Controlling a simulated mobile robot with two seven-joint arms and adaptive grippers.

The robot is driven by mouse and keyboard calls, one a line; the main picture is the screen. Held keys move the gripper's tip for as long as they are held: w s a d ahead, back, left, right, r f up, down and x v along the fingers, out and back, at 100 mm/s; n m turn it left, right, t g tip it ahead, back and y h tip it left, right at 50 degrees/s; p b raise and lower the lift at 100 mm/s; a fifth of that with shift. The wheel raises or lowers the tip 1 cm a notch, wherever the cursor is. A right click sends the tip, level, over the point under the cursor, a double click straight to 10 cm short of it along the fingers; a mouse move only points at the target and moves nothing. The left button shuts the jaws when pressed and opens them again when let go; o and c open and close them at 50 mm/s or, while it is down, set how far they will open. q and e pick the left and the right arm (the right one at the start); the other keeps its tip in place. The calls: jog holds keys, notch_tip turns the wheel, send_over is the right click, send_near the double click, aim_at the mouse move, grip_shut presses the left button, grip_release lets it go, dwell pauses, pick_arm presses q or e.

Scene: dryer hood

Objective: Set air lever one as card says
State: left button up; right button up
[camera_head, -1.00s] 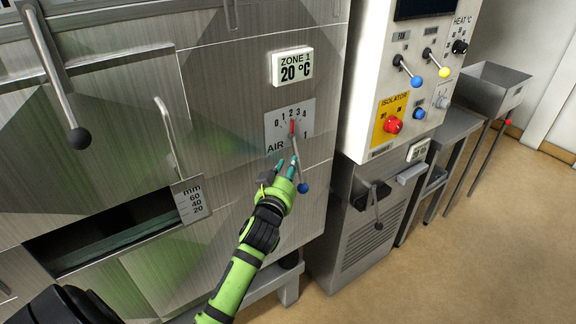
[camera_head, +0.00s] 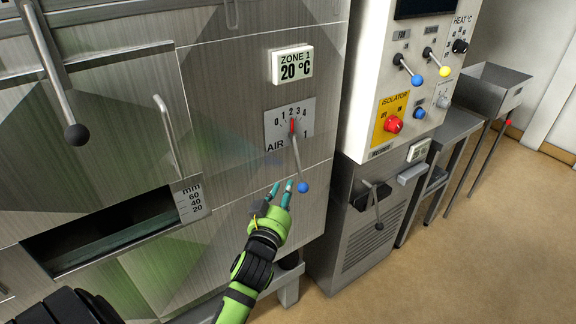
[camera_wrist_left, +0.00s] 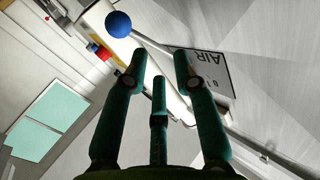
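The air lever one (camera_head: 297,158) hangs down from the AIR plate (camera_head: 306,105), with a blue ball (camera_head: 303,187) at its lower end. Its red pointer stands nearly upright, at about the 2 on the 0 to 4 scale. My left gripper (camera_head: 282,187) is just left of the ball, open and apart from the lever. In the left wrist view, the blue ball (camera_wrist_left: 118,24) and rod show beyond the parted teal fingers (camera_wrist_left: 158,85), with nothing held between them. I cannot make out a card. My right gripper is not in view.
The ZONE 1 display (camera_head: 292,66) reads 20 °C above the plate. A red isolator knob (camera_head: 393,124) and blue and yellow ball levers sit on the white panel at right. A black-knobbed lever (camera_head: 378,206) hangs below it. An open slot (camera_head: 110,230) is at left.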

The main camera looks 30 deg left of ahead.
pick_arm(q)
jog(key=shift+s+d+f, duration=0.1)
jog(key=shift+s, duration=0.1)
jog(key=v, duration=0.7)
jog(key=shift+s, duration=0.25)
dwell(0.4)
jog(key=shift+c, duration=0.5)
